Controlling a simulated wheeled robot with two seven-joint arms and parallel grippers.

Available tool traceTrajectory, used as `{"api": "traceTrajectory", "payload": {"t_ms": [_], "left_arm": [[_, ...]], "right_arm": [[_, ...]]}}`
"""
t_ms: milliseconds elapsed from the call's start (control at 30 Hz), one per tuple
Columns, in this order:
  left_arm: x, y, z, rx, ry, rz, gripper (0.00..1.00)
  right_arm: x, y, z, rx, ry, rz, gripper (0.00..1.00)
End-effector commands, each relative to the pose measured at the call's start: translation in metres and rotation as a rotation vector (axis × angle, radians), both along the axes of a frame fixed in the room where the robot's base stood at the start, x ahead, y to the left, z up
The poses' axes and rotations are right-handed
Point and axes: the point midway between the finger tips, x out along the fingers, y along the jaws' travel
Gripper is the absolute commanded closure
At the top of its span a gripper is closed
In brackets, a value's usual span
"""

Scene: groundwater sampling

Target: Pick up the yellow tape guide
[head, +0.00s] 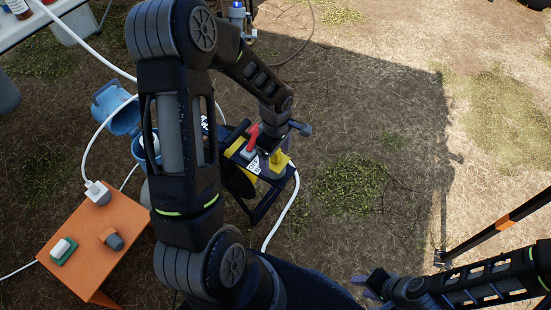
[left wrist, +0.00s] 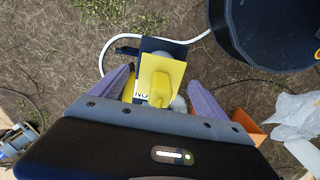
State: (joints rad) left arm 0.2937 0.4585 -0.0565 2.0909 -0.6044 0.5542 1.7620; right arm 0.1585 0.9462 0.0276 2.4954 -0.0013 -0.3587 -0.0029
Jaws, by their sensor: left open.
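The yellow tape guide (head: 279,160) shows as a small yellow piece on the dark reel frame (head: 262,208), beside a red handle (head: 252,137). In the left wrist view the guide (left wrist: 162,74) is a flat upright yellow plate. My left gripper (left wrist: 160,84) is open, with one purple-grey finger on each side of the guide and visible gaps between. In the head view my left gripper (head: 275,140) is over the reel frame, its fingers partly hidden. My right gripper (head: 366,285) is low at right, away from the reel; its finger opening is unclear.
An orange table (head: 75,240) at left carries a white plug block and small items. A white hose (head: 284,212) curves past the frame. An orange-black pole (head: 495,225) leans at right. The ground beyond is mostly clear.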

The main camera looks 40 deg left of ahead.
Motion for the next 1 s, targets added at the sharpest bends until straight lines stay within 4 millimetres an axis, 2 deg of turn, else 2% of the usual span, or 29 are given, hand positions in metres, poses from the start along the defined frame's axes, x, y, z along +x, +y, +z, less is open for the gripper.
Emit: {"api": "traceTrajectory", "payload": {"t_ms": [67, 867, 1000], "left_arm": [[0.0, 0.0, 0.0001, 0.0, 0.0, 0.0, 0.15], [0.0, 0.0, 0.0001, 0.0, 0.0, 0.0, 0.81], [0.0001, 0.0, 0.0002, 0.0, 0.0, 0.0, 0.83]], "right_arm": [[0.0, 0.0, 0.0, 0.0, 0.0, 0.0, 0.64], [0.0, 0.0, 0.0, 0.0, 0.0, 0.0, 0.64], [0.0, 0.0, 0.0, 0.0, 0.0, 0.0, 0.64]]}}
